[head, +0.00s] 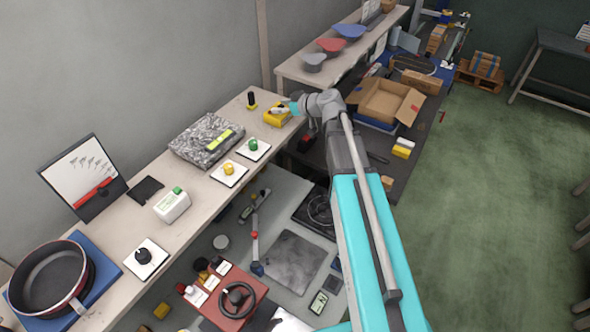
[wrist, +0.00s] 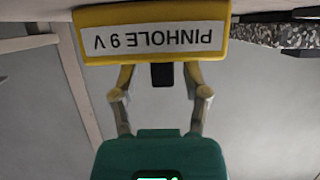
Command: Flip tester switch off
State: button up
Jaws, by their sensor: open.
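The yellow tester (head: 277,117) sits at the far end of the long bench. In the wrist view it appears upside down as a yellow box (wrist: 82,52) with a white label reading "PINHOLE 9 V". A dark upright piece (wrist: 162,76) shows at the box's edge between my fingers; I cannot tell whether it is the switch or the black post behind. My gripper (head: 289,107) is at the tester. In the wrist view my gripper (wrist: 160,80) is open, its fingers apart on either side of the dark piece. Contact with the box is unclear.
A black post on a yellow base (head: 251,99) stands just left of the tester. A grey speckled block (head: 205,140) and green (head: 253,146) and yellow (head: 229,170) buttons lie nearer along the bench. An open cardboard box (head: 385,102) stands on the dark table at right.

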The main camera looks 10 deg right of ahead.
jog(key=shift+w+d, duration=0.3)
jog(key=shift+w, duration=0.05)
jog(key=shift+w+d+r, duration=0.15)
jog(key=shift+w+d, duration=0.2)
jog(key=shift+d, duration=0.3)
jog(key=p+v, duration=0.6)
jog(key=v, duration=0.7)
jog(key=s+a+f+m+g+h+b, duration=0.1)
jog(key=s+f+b, duration=0.3)
jog(key=f, duration=0.6)
jog(key=s+a+f+m+g+h+b, duration=0.2)
jog(key=s+a+f+g+b, duration=0.1)
jog(key=f+b, duration=0.6)
jog(key=s+a+f+m+g+h+b, duration=0.2)
jog(key=s+a+f+g+b, duration=0.1)
jog(key=f+b, duration=0.4)
jog(key=shift+s+a+f, duration=0.7)
jog(key=shift+s+f, duration=0.1)
jog(key=shift+f, duration=1.05)
